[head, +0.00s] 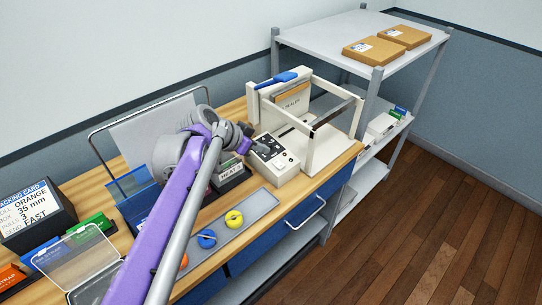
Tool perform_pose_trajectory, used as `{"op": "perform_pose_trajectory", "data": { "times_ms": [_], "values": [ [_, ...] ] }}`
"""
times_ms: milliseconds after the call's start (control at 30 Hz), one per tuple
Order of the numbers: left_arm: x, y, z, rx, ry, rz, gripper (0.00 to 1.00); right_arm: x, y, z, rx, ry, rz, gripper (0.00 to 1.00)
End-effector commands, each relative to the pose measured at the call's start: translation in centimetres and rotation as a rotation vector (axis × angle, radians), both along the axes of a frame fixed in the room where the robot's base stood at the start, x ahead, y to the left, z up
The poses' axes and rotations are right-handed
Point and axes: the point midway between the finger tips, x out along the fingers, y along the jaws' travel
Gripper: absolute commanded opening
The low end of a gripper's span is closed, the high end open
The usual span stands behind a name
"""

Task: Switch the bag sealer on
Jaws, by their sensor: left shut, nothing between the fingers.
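The bag sealer (325,144) stands at the right end of the wooden bench. It is a cream machine with an open frame and a blue-handled part on top. Its control box (272,158) faces front left, with small dark controls on its top that are too small to read. My left gripper (262,150) is shut and empty, with its tips at or just above the control box. I cannot tell whether they touch it. My left arm hides part of the bench to the left of the sealer. My right gripper is not in view.
A grey tray (262,204) with blue and yellow round pieces lies at the bench front. A dark block with a "HEAT" label (231,169) stands close left of the sealer. A packing card (25,208) stands far left. A metal shelf (325,35) with cartons stands behind right.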

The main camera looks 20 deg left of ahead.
Motion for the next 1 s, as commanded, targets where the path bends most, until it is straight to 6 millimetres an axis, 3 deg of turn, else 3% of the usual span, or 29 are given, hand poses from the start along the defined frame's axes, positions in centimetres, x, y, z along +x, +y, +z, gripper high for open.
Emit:
{"op": "perform_pose_trajectory", "data": {
  "times_ms": [467, 700, 1000],
  "values": [
    [6.2, -2.5, -6.7, -0.001, 0.000, -0.002, 0.00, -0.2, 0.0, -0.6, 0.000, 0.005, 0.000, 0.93],
    [6.2, -2.3, -9.9, 0.000, 0.000, 0.001, 0.00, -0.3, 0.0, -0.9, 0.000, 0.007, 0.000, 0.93],
    [6.2, -2.3, -10.6, 0.001, 0.000, 0.001, 0.00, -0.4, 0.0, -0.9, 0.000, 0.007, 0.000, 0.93]
  ]
}}
